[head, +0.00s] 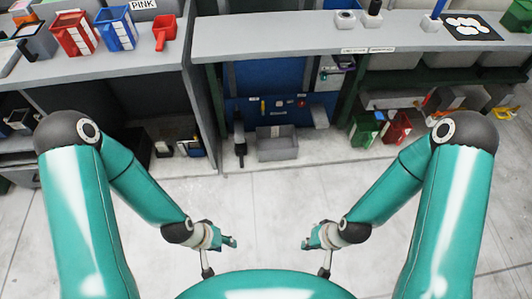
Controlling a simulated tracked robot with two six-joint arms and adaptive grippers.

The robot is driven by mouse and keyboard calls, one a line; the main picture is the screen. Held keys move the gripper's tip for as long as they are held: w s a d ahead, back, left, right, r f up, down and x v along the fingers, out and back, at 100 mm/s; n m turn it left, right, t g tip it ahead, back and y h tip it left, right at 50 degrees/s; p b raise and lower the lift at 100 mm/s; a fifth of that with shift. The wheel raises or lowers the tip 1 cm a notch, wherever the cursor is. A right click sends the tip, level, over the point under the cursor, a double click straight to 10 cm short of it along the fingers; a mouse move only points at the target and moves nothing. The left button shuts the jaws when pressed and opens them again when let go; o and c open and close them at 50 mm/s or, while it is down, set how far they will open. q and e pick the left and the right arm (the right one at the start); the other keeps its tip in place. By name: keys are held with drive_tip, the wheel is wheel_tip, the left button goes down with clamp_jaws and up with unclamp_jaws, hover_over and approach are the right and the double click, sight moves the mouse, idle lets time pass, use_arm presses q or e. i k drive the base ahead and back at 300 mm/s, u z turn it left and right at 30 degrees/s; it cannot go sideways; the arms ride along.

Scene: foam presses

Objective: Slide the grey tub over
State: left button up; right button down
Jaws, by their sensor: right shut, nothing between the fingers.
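A grey tub (277,149) stands low down in the bay between the shelves, in front of a blue panel.
Red bin (73,35), blue bin (116,29) and red scoop-like container (164,33) stand on the left bench. A dark upright tool (239,140) stands left of the low tub. Green (366,127) and red (397,127) bins sit right. The floor (265,195) ahead is clear.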

sight(275, 143)
drive_tip(key=z, duration=0.2)
drive_tip(key=i, duration=0.85)
drive_tip(key=u, duration=0.1)
drive_tip(key=k, duration=1)
drive_tip(key=u, duration=0.1)
drive_tip(key=i, duration=1.45)
drive_tip(key=u, duration=0.75)
